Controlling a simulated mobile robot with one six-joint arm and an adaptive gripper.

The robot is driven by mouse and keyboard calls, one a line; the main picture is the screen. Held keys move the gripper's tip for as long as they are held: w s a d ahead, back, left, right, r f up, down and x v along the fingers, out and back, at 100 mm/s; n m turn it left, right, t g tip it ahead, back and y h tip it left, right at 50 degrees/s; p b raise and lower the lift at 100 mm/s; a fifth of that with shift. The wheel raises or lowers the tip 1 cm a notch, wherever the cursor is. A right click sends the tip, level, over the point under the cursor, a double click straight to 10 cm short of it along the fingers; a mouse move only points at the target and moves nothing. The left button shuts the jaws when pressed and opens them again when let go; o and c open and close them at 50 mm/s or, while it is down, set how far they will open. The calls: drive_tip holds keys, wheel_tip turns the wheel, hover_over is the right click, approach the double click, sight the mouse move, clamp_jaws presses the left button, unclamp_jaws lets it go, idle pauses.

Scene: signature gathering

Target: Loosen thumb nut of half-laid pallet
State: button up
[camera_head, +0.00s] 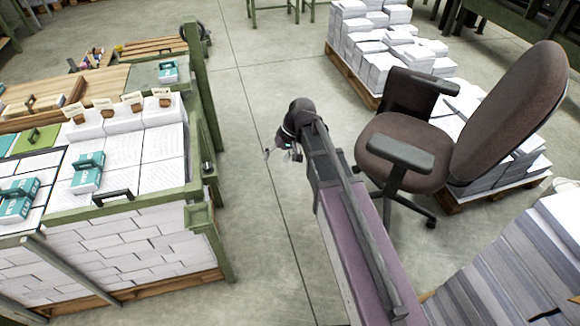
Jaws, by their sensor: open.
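The half-laid pallet appears to be the load of white paper stacks (160,156) inside a green frame (150,207) at the left. Small teal-and-white boxes (88,172) and dark handles lie on top of it. A small dark knob (207,168) on the frame's right side may be the thumb nut; it is too small to be sure. My gripper (282,153) is open and small in view at the end of my arm, over the bare floor to the right of the frame. It is apart from the frame and the knob, and I see nothing in it.
A brown office chair (405,150) stands close to the right of my arm. Behind it are paper stacks (385,50) on a pallet. A large stack of sheets (520,260) is at the lower right. Grey floor (255,240) is clear between frame and arm.

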drive_tip(key=shift+s+d+f+n+y+b, duration=0.15)
drive_tip(key=shift+s+d+n+y+b, duration=0.1)
drive_tip(key=shift+s+d+n, duration=0.35)
drive_tip(key=shift+s+d+f+n+y+b, duration=0.1)
drive_tip(key=shift+s+d+n+y+b, duration=0.1)
drive_tip(key=shift+d+n, duration=0.4)
drive_tip(key=shift+s+d+f+n+y+b, duration=0.15)
drive_tip(key=shift+s+d+n+b, duration=0.15)
drive_tip(key=shift+d, duration=0.55)
drive_tip(key=s+d+f+m+t+h+p, duration=0.1)
drive_tip(key=s+d+m+h, duration=0.2)
drive_tip(key=s+d, duration=0.3)
drive_tip(key=s+d+m+h+p, duration=0.1)
drive_tip(key=s+d+m+h, duration=0.25)
drive_tip(key=d, duration=0.55)
wheel_tip(320, 180, up, 12)
drive_tip(key=p, duration=1.1)
drive_tip(key=shift+w+a+f, duration=0.2)
drive_tip(key=shift+w, duration=0.1)
